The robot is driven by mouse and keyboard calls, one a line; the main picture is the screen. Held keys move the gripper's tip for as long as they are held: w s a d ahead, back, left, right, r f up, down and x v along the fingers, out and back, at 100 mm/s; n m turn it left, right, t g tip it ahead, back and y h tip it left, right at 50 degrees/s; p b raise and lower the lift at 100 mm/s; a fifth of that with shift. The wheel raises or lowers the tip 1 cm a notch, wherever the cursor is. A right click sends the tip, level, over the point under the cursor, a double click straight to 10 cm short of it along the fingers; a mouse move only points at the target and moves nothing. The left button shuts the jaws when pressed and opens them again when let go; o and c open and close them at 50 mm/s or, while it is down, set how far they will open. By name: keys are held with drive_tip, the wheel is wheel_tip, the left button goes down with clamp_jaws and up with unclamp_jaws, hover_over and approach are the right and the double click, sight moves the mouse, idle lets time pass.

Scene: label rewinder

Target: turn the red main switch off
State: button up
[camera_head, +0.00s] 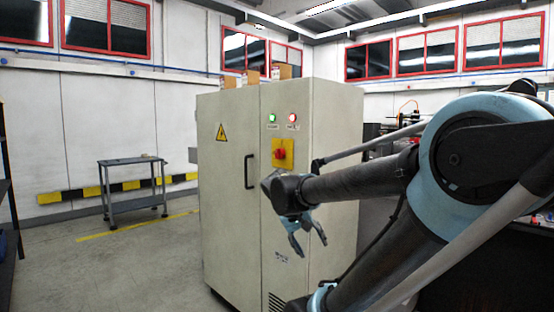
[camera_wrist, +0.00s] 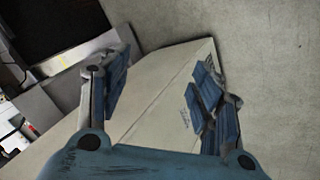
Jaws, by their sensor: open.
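The red main switch (camera_head: 280,153) sits on a yellow plate (camera_head: 289,146) on the front of a tall beige cabinet (camera_head: 229,215). Which position its knob is in is too small to tell. My gripper (camera_head: 311,249) is open and empty, in front of the cabinet, lower than the switch and to its right. Its fingers point down. In the wrist view my gripper (camera_wrist: 160,95) shows two spread blue finger pads with the beige cabinet (camera_wrist: 160,85) between and beyond them. The switch does not show in the wrist view.
A green lamp (camera_head: 272,117) and a red lamp (camera_head: 293,117) glow above the switch. A black door handle (camera_head: 249,171) stands out to its left. A grey trolley table (camera_head: 132,161) stands further left. The floor left of the cabinet is mostly clear.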

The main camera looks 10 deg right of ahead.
drive_tip(key=w+a+r+t+h, duration=0.2)
drive_tip(key=w+r+h, duration=0.1)
drive_tip(key=w+r, duration=0.55)
drive_tip(key=m+t+h, duration=0.3)
drive_tip(key=t+h, duration=0.3)
approach(276, 155)
drive_tip(key=x, duration=1)
drive_tip(key=shift+w+d, duration=0.1)
drive_tip(key=shift+d, duration=0.25)
drive_tip(key=c, duration=1.1)
